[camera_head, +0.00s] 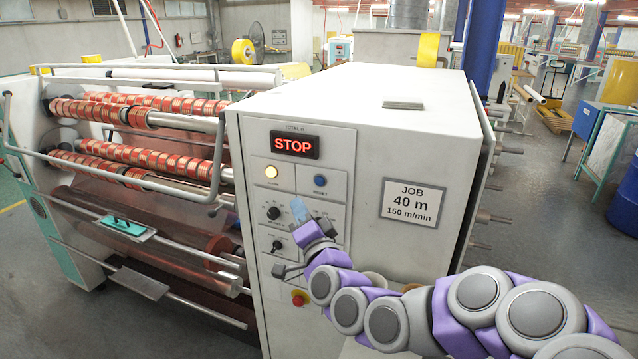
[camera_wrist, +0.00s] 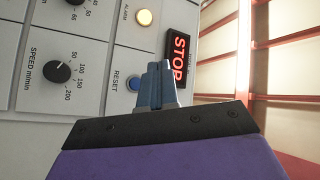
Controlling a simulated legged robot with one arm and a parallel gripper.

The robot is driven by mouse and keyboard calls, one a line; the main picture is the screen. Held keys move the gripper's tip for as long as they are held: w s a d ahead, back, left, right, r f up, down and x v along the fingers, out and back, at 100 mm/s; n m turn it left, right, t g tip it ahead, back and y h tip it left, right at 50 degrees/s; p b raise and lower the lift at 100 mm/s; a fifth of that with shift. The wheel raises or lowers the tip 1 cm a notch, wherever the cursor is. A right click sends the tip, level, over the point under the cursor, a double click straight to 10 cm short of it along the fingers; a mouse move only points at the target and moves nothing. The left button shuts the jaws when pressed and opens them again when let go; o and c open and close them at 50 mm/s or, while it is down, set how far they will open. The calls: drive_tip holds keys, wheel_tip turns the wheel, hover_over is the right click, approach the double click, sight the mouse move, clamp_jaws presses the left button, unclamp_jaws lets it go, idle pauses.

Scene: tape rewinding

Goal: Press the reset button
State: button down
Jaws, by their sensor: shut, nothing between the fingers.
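The reset button is a round blue button (camera_head: 320,180) on the front panel of the white machine, right of a lit yellow lamp (camera_head: 271,171). In the wrist view the blue button (camera_wrist: 133,84) has the label RESET beside it and is partly covered by my gripper. My gripper (camera_wrist: 160,68) is shut and empty, its tips just right of the button in that view. In the head view my gripper (camera_head: 299,209) is below the button, in front of the panel. I cannot tell whether it touches the panel.
A red STOP display (camera_head: 294,144) is above the button. Black knobs (camera_head: 273,213) and a red emergency button (camera_head: 299,298) are lower on the panel. A JOB sign (camera_head: 413,203) is to the right. Rollers with red tape (camera_head: 130,110) stand to the left.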

sight(319, 181)
drive_tip(key=w+d, duration=0.1)
drive_tip(key=w, duration=0.1)
drive_tip(key=w+d+b, duration=0.1)
drive_tip(key=w, duration=0.2)
drive_tip(key=w+d, duration=0.1)
drive_tip(key=w, duration=0.2)
idle(2.1)
drive_tip(key=shift+w+d+b, duration=0.15)
drive_tip(key=shift+w+b, duration=0.15)
drive_tip(key=shift+b, duration=0.05)
drive_tip(key=shift+w+d, duration=0.1)
drive_tip(key=shift+w, duration=0.25)
idle(0.6)
drive_tip(key=shift+s, duration=0.2)
drive_tip(key=shift+s+a+r, duration=0.1)
drive_tip(key=shift+s+a, duration=0.15)
drive_tip(key=shift+s, duration=0.3)
